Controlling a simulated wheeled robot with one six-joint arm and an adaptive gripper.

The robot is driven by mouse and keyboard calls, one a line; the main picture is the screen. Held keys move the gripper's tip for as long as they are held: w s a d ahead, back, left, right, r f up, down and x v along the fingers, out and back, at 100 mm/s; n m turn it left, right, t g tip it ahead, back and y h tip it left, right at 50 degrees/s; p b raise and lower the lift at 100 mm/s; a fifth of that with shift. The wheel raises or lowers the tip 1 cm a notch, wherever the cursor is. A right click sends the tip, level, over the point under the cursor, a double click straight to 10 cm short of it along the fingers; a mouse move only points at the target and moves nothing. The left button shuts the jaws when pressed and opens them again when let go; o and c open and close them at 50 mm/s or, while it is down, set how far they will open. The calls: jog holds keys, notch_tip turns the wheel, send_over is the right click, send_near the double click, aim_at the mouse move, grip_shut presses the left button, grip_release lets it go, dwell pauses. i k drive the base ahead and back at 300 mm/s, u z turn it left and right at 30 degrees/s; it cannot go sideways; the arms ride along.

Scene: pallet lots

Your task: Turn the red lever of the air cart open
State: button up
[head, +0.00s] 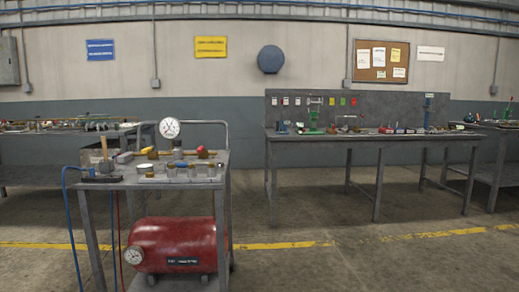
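The air cart (150,184) stands at the front left in the head view, a grey metal table on legs. A red tank (180,243) lies on its lower level. A round white gauge (170,128) stands up from the cart top. A small reddish part (203,152) sits at the back of the top, to the right of the gauge's foot; it is too small to tell whether it is the red lever or how it is turned. A yellow part (146,150) lies farther left. My gripper is not in view.
Blue hose (70,215) hangs at the cart's left side. Several small fittings and a wooden-handled tool (105,148) crowd the cart top. A long workbench (370,139) stands at the back right. The floor (370,262) right of the cart is clear.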

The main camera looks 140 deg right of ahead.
aim_at(200, 150)
jog(key=z, duration=5.5)
jog(key=i, duration=1.8)
jog(key=u, duration=1.75)
